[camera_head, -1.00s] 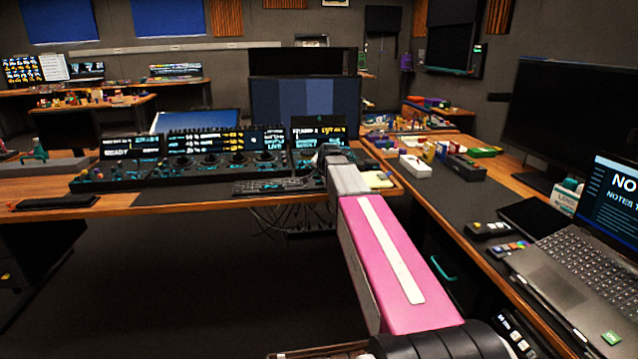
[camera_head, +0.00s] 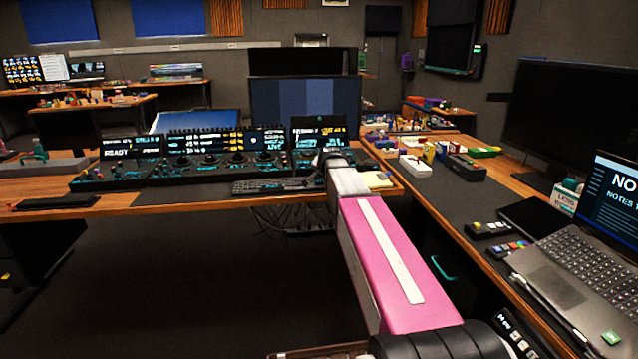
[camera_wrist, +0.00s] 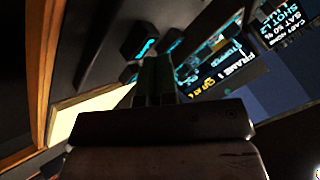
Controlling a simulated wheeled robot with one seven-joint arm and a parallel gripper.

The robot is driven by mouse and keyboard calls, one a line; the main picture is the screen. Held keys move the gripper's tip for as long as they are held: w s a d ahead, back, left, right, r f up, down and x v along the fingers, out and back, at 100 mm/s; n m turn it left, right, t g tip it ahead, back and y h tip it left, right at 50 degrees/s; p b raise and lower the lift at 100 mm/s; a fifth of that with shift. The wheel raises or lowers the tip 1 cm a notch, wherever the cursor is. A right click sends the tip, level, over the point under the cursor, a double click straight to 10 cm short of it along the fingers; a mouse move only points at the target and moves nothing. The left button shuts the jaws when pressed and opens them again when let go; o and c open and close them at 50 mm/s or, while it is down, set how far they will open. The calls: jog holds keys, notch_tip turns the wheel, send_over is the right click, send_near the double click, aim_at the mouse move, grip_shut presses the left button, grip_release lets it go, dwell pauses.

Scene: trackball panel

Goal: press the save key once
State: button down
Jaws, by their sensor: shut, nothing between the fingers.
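The trackball panel (camera_head: 220,166) is a long dark console with several rings and lit cyan keys, on the wooden desk across from me. Its right-hand section with a small screen (camera_head: 322,131) stands just beyond the end of my arm. In the wrist view, my gripper (camera_wrist: 155,65) is shut and empty, its dark fingers close to a dark surface with cyan-lit keys (camera_wrist: 174,46). A tilted screen with white and yellow text (camera_wrist: 212,70) is to their right. I cannot tell which key is the save key, nor whether the fingertips touch anything. In the head view my wrist hides the fingers.
A keyboard (camera_head: 272,186) lies on the desk left of my wrist, and a yellow pad (camera_head: 377,180) lies to its right. A large monitor (camera_head: 305,102) stands behind the panel. The right-hand desk holds a laptop (camera_head: 585,268) and small boxes.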

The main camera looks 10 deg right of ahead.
aim_at(321, 181)
jog(key=shift+f, duration=0.4)
dwell(0.4)
jog(key=shift+r, duration=0.9)
jog(key=shift+r, duration=0.1)
jog(key=shift+r, duration=2.45)
jog(key=shift+s, duration=0.1)
